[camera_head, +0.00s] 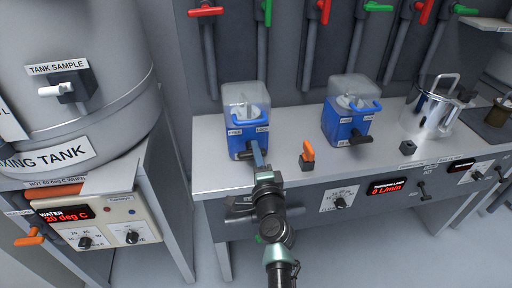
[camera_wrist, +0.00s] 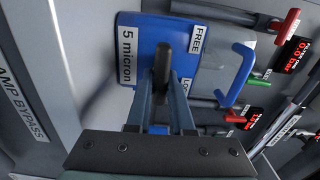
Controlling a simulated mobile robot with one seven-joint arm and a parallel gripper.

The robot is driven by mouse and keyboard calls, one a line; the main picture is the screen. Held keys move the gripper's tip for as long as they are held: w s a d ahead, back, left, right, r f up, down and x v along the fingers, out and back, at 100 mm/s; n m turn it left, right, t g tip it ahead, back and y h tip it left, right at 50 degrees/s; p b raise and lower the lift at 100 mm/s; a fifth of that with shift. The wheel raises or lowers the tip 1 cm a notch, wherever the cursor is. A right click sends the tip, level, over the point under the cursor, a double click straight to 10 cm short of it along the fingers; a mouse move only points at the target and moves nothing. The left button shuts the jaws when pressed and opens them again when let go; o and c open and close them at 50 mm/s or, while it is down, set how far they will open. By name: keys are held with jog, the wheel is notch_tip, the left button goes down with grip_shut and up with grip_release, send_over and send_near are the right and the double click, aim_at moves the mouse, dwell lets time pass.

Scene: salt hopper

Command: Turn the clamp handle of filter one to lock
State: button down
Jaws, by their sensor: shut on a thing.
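The left filter housing is a blue box (camera_head: 240,130) with a clear cover on the steel bench; I take it as filter one. In the wrist view its blue front (camera_wrist: 135,38) carries a "5 micron" label, a FREE label and a partly hidden LOCK label. The dark clamp handle (camera_wrist: 162,62) sticks out of this front, between the two labels' side and the micron label. My gripper (camera_head: 258,155) reaches up to it from the bench's front, its two blue-grey fingers (camera_wrist: 161,88) shut around the handle. The handle's exact angle is hard to tell.
A second blue filter (camera_head: 345,128) stands to the right, with a steel jug (camera_head: 433,110) beyond. An orange-handled valve (camera_head: 308,152) sits close right of my gripper. The mixing tank (camera_head: 80,70) stands left. Red and green valve handles line the back wall.

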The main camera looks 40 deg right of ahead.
jog(key=c, duration=0.8)
grip_release()
jog(key=p+v, duration=0.3)
jog(key=v, duration=1)
